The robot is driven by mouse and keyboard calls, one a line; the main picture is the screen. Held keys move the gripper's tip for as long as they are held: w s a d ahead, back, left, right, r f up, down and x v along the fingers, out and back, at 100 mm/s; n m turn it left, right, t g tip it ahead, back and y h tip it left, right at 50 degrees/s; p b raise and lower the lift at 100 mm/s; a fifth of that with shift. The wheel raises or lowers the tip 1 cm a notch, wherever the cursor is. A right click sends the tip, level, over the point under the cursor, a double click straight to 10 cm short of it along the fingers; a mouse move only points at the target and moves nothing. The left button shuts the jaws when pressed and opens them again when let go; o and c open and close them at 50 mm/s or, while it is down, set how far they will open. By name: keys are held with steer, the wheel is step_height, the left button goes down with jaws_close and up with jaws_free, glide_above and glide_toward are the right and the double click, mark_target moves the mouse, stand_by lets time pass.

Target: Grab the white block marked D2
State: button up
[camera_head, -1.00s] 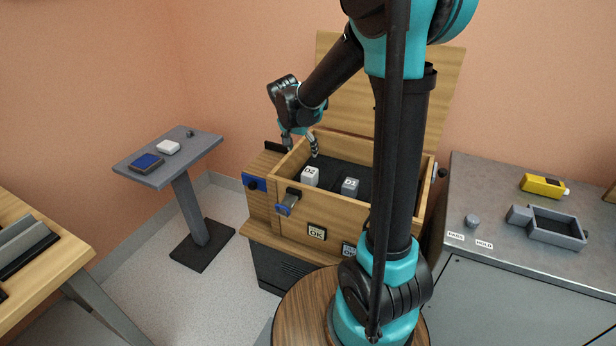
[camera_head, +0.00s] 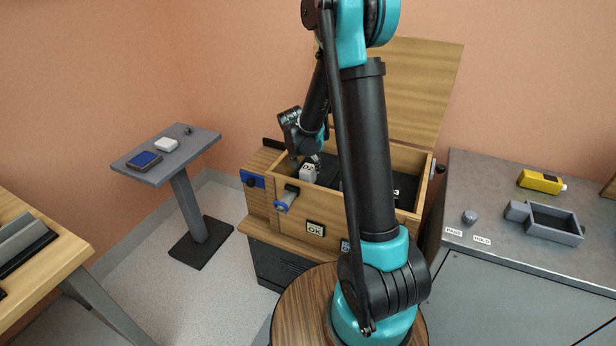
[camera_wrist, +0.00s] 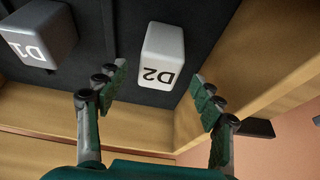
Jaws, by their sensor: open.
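The white block marked D2 (camera_wrist: 162,58) stands on the dark floor of the wooden box, with its label upside down in the wrist view. In the head view the D2 block (camera_head: 308,172) shows near the box's left end, partly close behind my gripper. My gripper (camera_wrist: 160,85) is open, its two fingers apart at left and right below the block in the wrist view. The fingertips are not closed on the block, and it lies ahead between them. In the head view my gripper (camera_head: 300,158) is at the box's left end, its fingers partly hidden.
A grey block marked D1 (camera_wrist: 40,35) stands beside D2. The box's wooden wall (camera_wrist: 255,50) is close to the right finger. The raised lid (camera_head: 425,85) stands behind the box. A side table (camera_head: 180,155) is left and a metal bench (camera_head: 500,190) right.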

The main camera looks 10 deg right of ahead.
mark_target(307, 169)
steer(key=shift+x, duration=2.05)
steer(key=shift+s, duration=0.15)
steer(key=c, duration=1.4)
